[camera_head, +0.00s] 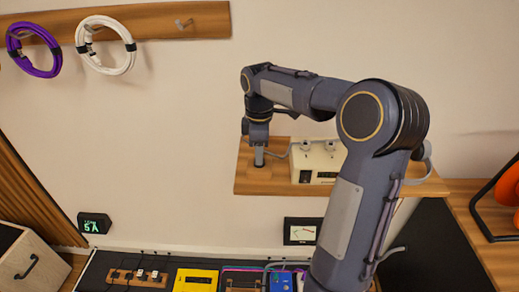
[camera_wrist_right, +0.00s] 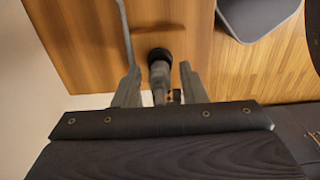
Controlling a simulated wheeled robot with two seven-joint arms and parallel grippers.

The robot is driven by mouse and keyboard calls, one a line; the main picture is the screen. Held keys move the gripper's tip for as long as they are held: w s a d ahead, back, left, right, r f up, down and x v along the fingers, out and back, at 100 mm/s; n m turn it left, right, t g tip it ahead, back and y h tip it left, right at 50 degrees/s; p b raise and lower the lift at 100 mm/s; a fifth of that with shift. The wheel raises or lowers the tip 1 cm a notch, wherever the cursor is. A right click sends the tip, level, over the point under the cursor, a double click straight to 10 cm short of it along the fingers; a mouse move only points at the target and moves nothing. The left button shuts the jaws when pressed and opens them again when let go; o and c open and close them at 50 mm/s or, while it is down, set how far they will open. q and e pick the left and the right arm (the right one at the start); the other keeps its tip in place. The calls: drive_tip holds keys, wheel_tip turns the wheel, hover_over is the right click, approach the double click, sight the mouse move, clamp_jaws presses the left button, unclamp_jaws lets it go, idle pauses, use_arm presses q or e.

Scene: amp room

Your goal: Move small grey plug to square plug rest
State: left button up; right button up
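My right gripper (camera_head: 259,160) points down over the left part of a wooden wall shelf (camera_head: 280,187). In the right wrist view, the small grey plug (camera_wrist_right: 160,75) sits between the two fingers (camera_wrist_right: 160,78), with a visible gap on each side, so the gripper looks open around it. A dark round part (camera_wrist_right: 159,54) shows at the plug's far end against the wood; I cannot tell whether it is the plug's tip or a socket. The square plug rest cannot be made out clearly; the gripper covers that part of the shelf. My left gripper is not in view.
A cream box (camera_head: 318,164) with grey plugs on top stands on the shelf just right of the gripper. A grey cable (camera_wrist_right: 125,30) runs beside the left finger in the wrist view. Pedals, including a yellow one (camera_head: 196,280), lie below. Coiled cables (camera_head: 105,45) hang upper left.

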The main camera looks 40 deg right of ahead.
drive_tip(key=shift+o, duration=0.3)
drive_tip(key=shift+r, duration=0.1)
wheel_tip(320, 180, up, 8)
drive_tip(key=shift+f, duration=0.25)
idle(0.6)
drive_tip(key=shift+s+a+r, duration=0.1)
drive_tip(key=shift+s+a, duration=0.05)
drive_tip(key=s+a+f+m+t+y, duration=0.2)
drive_tip(key=s+a+f+m, duration=0.2)
drive_tip(key=s+a+m, duration=0.2)
drive_tip(key=s+a+f+m+t+y, duration=0.1)
drive_tip(key=s+a+f+m+t, duration=0.2)
drive_tip(key=s+a, duration=0.8)
drive_tip(key=s+f+m, duration=0.1)
drive_tip(key=s+m, duration=0.1)
drive_tip(key=s, duration=0.2)
drive_tip(key=shift+s+f+m+t+y, duration=0.2)
drive_tip(key=shift+f+m+t+y, duration=0.1)
drive_tip(key=shift+f+m+y, duration=0.1)
